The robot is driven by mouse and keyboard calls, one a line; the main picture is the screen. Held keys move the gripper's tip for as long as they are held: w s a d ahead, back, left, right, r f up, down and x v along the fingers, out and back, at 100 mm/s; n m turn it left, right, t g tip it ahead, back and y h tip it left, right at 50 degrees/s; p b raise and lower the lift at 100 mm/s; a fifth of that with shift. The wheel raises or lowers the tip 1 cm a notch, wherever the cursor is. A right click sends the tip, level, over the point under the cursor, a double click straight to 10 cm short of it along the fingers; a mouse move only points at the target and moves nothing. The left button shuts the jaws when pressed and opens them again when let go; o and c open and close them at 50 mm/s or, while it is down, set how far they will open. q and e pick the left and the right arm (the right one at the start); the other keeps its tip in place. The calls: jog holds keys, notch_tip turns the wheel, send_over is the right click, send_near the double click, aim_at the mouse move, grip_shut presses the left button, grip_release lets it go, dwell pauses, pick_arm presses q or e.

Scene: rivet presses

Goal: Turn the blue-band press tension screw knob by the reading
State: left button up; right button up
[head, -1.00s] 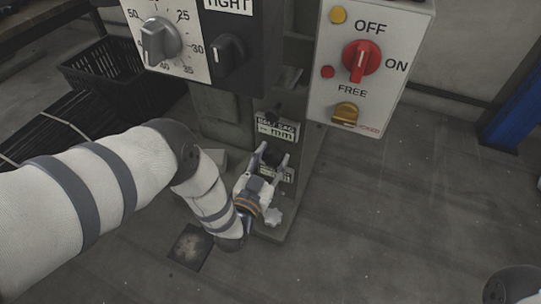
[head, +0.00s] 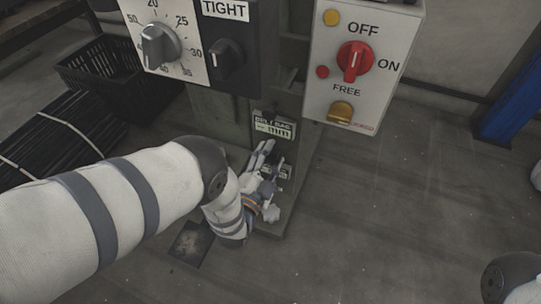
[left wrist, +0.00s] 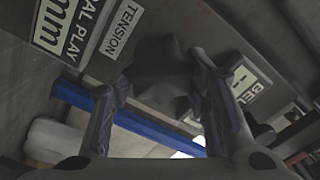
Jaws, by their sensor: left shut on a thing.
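The tension screw knob (left wrist: 163,72) is a dark, lobed knob beside a TENSION label (left wrist: 121,29) in the left wrist view. My left gripper (head: 267,158) is low at the press front in the head view, with its fingers on either side of the knob, shut on it. The gripper mostly hides the knob in the head view. A small display (head: 274,127) above the gripper shows dashes and "mm". The press column (head: 222,118) stands behind it. No blue band on the press can be made out. My right gripper is out of view.
A grey dial (head: 158,46) and a black knob (head: 227,58) under a TIGHT label sit above. A switch box with a red OFF/ON knob (head: 355,62) overhangs to the right. A black crate (head: 105,68) stands left.

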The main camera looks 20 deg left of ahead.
pick_arm(q)
jog(key=shift+f+m, duration=0.1)
jog(key=shift+m, duration=0.6)
jog(key=o, duration=1.2)
jog(key=shift+s, duration=0.15)
jog(key=s, duration=1.1)
jog(key=shift+s+a, duration=0.25)
jog(key=shift+s, duration=0.15)
